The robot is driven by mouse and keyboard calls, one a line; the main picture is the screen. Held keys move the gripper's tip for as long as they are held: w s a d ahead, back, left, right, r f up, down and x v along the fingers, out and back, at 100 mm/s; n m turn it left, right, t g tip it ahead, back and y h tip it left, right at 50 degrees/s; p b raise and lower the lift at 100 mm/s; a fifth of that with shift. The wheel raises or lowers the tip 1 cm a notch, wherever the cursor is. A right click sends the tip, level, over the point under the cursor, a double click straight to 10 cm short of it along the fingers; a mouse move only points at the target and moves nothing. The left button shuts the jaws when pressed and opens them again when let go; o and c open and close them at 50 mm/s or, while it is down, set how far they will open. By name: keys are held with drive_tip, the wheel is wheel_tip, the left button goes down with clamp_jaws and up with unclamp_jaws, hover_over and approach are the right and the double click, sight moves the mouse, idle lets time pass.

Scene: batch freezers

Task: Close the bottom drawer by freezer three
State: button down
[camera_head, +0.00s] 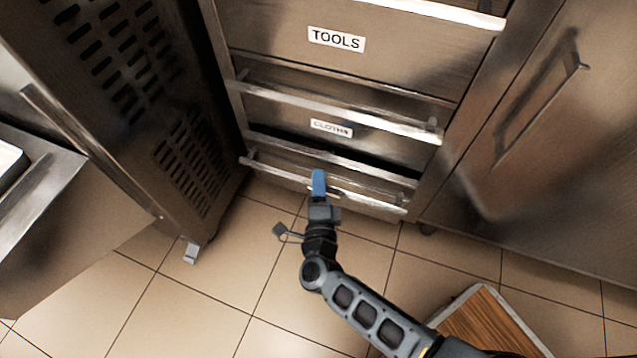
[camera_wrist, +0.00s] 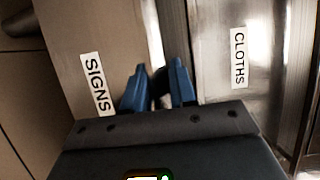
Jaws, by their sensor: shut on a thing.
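The bottom drawer (camera_head: 370,171) sits below the CLOTHS drawer (camera_head: 285,105) in the head view. It stands a little way out, with a dark gap above its top edge. Its bar handle (camera_head: 277,173) runs across the front. My gripper (camera_head: 319,183) has its blue fingers at the middle of this handle and is shut on it. In the wrist view my gripper (camera_wrist: 158,78) has the handle between its two fingers. The drawer's SIGNS label (camera_wrist: 97,83) shows to the left and the CLOTHS label (camera_wrist: 239,57) to the right. The drawer's inside is mostly hidden.
The TOOLS drawer (camera_head: 350,62) is above. A vented steel unit (camera_head: 150,100) stands close on the left, with a foot on the floor. A steel cabinet door (camera_head: 560,150) is on the right. A wooden-topped piece (camera_head: 490,325) is at lower right. Tiled floor (camera_head: 200,310) is open in front.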

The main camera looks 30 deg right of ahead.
sight(325, 170)
drive_tip(key=shift+w+d+b, duration=0.25)
drive_tip(key=shift+w+d, duration=0.4)
drive_tip(key=shift+d, duration=0.25)
drive_tip(key=shift+w+d+b, duration=0.2)
drive_tip(key=shift+w+d, duration=0.4)
drive_tip(key=shift+d, duration=0.25)
drive_tip(key=c, duration=1)
unclamp_jaws()
drive_tip(key=shift+s, duration=0.1)
drive_tip(key=p+v, duration=0.1)
drive_tip(key=v, duration=0.6)
drive_tip(key=shift+s+a+p, duration=0.25)
drive_tip(key=shift+p, duration=0.15)
